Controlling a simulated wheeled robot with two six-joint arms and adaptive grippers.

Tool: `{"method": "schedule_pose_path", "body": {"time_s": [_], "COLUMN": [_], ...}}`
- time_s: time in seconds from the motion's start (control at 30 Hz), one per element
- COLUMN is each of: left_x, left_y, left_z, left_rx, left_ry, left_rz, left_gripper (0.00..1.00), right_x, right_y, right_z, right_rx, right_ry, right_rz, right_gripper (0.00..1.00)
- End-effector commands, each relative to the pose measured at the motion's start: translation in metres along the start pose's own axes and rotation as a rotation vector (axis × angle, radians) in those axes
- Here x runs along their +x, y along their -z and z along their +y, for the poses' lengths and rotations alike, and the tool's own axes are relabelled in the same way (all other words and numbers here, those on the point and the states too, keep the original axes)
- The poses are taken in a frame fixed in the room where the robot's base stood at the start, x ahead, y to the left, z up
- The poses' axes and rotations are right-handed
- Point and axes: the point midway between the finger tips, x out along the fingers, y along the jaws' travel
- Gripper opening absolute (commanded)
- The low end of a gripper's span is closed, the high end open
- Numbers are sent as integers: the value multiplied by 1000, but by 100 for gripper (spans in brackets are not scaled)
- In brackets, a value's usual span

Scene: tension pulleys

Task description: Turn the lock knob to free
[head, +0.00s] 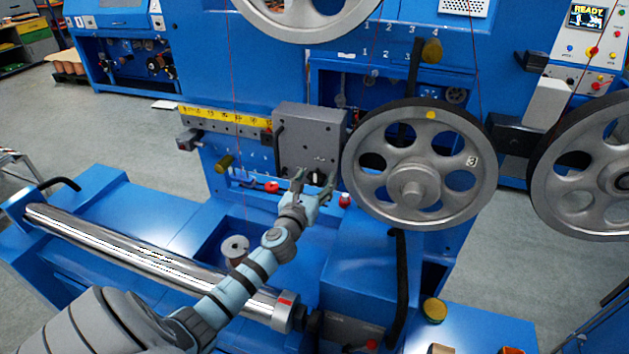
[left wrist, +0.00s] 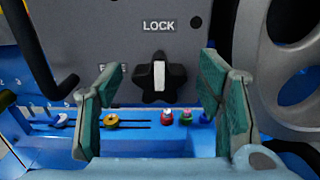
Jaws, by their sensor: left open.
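The lock knob (left wrist: 159,78) is a black star-shaped knob with a white pointer bar, on the grey box (head: 313,135). In the left wrist view its bar stands upright, towards the LOCK label (left wrist: 159,25). A second label (left wrist: 112,70), left of the knob, is partly hidden by a finger. My left gripper (left wrist: 160,105) is open, its fingers to the left and right of the knob and apart from it. In the head view the left gripper (head: 315,180) is just below the grey box, by the knob. My right gripper is not in view.
A large spoked pulley (head: 412,192) stands close to the right of the grey box. A black handle (head: 280,147) is at the box's left. Small red knobs (head: 272,187) sit below. A steel roller (head: 140,257) lies under my left arm.

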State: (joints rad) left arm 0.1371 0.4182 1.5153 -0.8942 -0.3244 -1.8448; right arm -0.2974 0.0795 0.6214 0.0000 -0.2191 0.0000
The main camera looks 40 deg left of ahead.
Motion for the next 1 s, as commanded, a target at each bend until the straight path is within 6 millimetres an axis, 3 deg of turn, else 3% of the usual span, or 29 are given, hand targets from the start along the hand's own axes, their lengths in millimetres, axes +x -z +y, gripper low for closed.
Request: {"method": "schedule_pose_path", "body": {"time_s": [0.1,0.4,0.77,1.0], "left_x": [0,-1,-1,-1], "left_y": [0,0,0,0], "left_z": [0,0,0,1], "left_rx": [0,0,-47,-183], "left_ry": [0,0,0,1], "left_rz": [0,0,0,-1], "left_gripper": [59,12,12,12], "right_x": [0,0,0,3], "right_y": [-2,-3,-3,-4], "right_z": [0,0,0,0], "right_rx": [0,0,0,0], "right_ry": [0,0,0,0], "right_rz": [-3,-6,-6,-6], "right_gripper": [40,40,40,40]}}
